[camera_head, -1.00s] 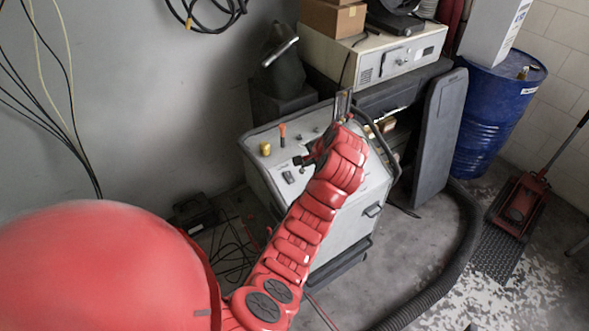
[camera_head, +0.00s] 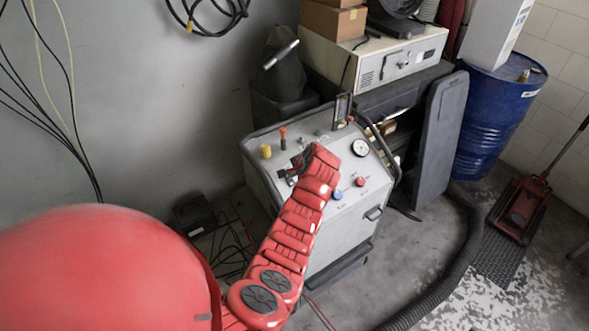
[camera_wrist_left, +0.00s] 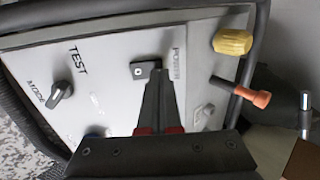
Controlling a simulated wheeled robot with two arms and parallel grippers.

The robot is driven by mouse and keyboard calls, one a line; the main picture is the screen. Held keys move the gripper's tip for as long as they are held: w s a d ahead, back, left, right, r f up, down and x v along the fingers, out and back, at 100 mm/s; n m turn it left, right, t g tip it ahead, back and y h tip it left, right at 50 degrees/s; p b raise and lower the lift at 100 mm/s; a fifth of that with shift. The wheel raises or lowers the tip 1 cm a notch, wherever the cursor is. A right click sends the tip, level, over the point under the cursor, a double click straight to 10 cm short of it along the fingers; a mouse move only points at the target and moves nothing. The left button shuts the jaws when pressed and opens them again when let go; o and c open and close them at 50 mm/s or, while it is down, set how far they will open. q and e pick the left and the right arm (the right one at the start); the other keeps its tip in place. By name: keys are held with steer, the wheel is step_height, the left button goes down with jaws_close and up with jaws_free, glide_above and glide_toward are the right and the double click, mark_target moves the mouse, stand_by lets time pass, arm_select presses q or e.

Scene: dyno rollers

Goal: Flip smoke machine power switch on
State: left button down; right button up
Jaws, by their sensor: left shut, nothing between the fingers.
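The smoke machine (camera_head: 345,225) is a pale grey cabinet with a sloped control panel. In the left wrist view, its small black power switch (camera_wrist_left: 142,68) sits on the panel next to a faint POWER label (camera_wrist_left: 178,63). My left gripper (camera_head: 292,173) is over the left part of the panel in the head view and hides the switch there. In the left wrist view, the dark fingers of the gripper (camera_wrist_left: 158,82) are shut and empty. Their tips are right at the switch's lower edge; I cannot tell if they touch. The switch's position is unclear. My right gripper is not in view.
A yellow knob (camera_wrist_left: 232,41) and an orange-tipped lever (camera_wrist_left: 255,96) stick up near the switch. A MODE/TEST knob (camera_wrist_left: 59,94) is further left. The panel also carries a gauge (camera_head: 360,148). A blue drum (camera_head: 490,120) stands at the right.

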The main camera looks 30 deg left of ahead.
arm_select(q)
steer(key=shift+a+f, duration=0.15)
steer(key=shift+f, duration=0.1)
steer(key=shift+a+f, duration=0.15)
stand_by(0.4)
steer(key=shift+s+d+f, duration=0.2)
steer(key=shift+s+d, duration=0.05)
steer(key=shift+d, duration=0.5)
steer(key=shift+r, duration=0.1)
